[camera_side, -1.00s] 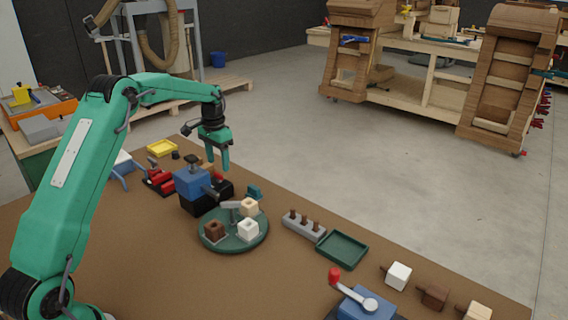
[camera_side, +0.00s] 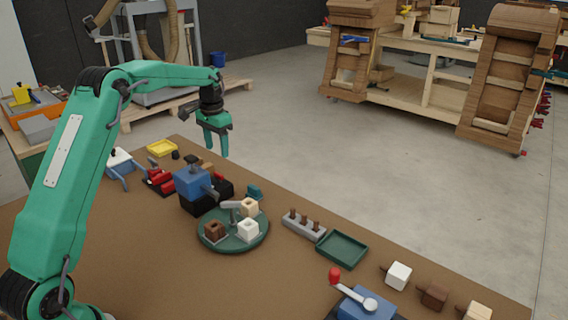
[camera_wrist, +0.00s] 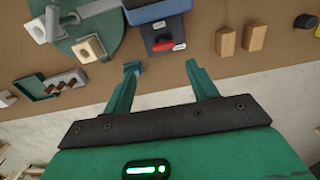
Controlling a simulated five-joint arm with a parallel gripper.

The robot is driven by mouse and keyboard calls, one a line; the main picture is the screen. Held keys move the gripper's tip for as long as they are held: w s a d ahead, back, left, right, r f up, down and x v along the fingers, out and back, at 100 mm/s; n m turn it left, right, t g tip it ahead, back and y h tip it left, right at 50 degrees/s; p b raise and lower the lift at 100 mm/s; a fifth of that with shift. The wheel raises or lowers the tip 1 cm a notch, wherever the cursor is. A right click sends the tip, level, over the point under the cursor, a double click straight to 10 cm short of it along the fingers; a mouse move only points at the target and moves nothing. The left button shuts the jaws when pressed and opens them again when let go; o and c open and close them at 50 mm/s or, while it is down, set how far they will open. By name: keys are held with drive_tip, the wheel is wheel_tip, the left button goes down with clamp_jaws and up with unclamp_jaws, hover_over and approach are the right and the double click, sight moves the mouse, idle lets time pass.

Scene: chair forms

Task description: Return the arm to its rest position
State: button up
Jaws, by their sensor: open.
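My green arm is raised over the brown table (camera_side: 150,245). My gripper (camera_side: 217,150) hangs above and behind the blue and black device (camera_side: 190,182) in the side view, fingers pointing down. In the wrist view my gripper (camera_wrist: 160,82) shows both fingers spread with nothing between them. It touches nothing that I can see.
A round green turntable (camera_side: 215,241) holds brown, cream and white blocks. A peg rack (camera_side: 304,224), a green tray (camera_side: 342,249) and a red-knobbed crank device (camera_side: 365,303) stand to the right. Two wooden blocks (camera_wrist: 254,38) lie near the table edge. Open floor lies beyond.

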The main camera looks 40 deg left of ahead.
drive_tip(key=s+d+r+t, duration=0.3)
drive_tip(key=s+d+r, duration=1)
drive_tip(key=s+d, duration=0.1)
drive_tip(key=s+d+f+t, duration=0.1)
drive_tip(key=s+d, duration=0.3)
drive_tip(key=s, duration=0.4)
drive_tip(key=s+d+f+t, duration=0.1)
drive_tip(key=s+d+f, duration=0.2)
drive_tip(key=s, duration=0.6)
drive_tip(key=shift+d, duration=0.5)
drive_tip(key=shift+s, duration=0.1)
drive_tip(key=shift+c, duration=0.2)
